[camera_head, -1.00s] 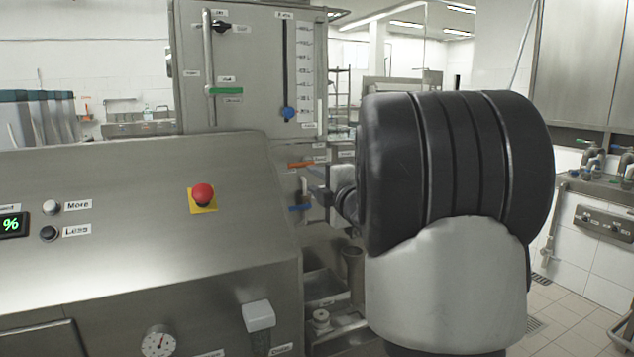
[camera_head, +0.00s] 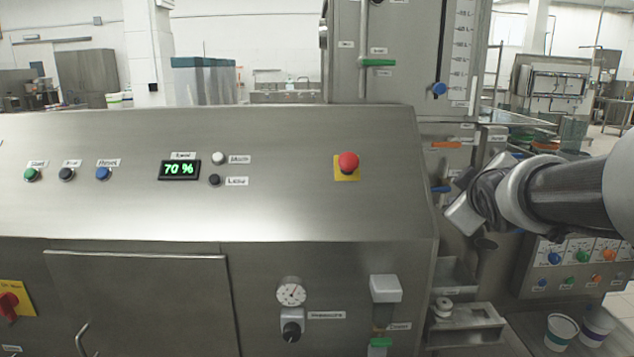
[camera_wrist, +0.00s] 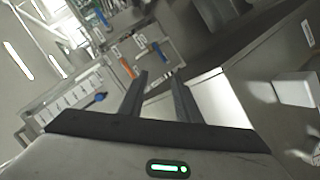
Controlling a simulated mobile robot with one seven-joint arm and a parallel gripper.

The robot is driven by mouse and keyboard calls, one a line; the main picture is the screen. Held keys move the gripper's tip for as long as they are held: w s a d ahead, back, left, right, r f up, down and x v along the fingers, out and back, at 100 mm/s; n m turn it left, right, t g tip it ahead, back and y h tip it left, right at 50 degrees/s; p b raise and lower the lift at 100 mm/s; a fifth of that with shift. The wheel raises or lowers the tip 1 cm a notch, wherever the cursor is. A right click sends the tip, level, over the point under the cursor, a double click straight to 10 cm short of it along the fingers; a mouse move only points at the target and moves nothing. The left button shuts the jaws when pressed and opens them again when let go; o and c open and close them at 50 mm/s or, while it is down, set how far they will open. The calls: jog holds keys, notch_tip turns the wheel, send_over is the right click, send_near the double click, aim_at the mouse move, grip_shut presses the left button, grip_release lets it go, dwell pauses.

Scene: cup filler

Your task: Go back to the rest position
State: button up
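My arm comes in from the right edge in the head view. Its end, with my gripper (camera_head: 462,214), is beside the right end of the machine's steel control panel (camera_head: 270,215), apart from the red stop button. The fingertips are hard to make out there. In the wrist view my gripper (camera_wrist: 159,75) shows two dark fingers apart with nothing between them, so it is open and empty. Beyond the fingers the wrist view shows the filler's column, tilted, with an orange handle (camera_wrist: 128,68) and a blue knob (camera_wrist: 99,97).
The control panel carries a red stop button (camera_head: 348,163) and a display (camera_head: 179,169) reading 70 %. A pressure gauge (camera_head: 291,292) sits below. Two cups, one of them a white cup (camera_head: 560,330), stand at the lower right, near a small button panel (camera_head: 578,262).

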jog(key=s+a+f+m+g+y, duration=0.1)
jog(key=s+a+f+m+g, duration=0.25)
jog(key=s, duration=0.55)
jog(key=s+a+f+m+g+y, duration=0.1)
jog(key=s+a+f+g, duration=0.1)
jog(key=s+a+f, duration=0.45)
jog(key=s+a+f+m+g+y, duration=0.25)
jog(key=s+a, duration=0.25)
jog(key=s, duration=0.6)
notch_tip(320, 180, up, 25)
jog(key=p, duration=2.4)
jog(key=shift+w+f+h+p, duration=0.15)
jog(key=shift+w+h+p, duration=0.15)
jog(key=shift+w+h, duration=0.15)
jog(key=shift+a, duration=0.1)
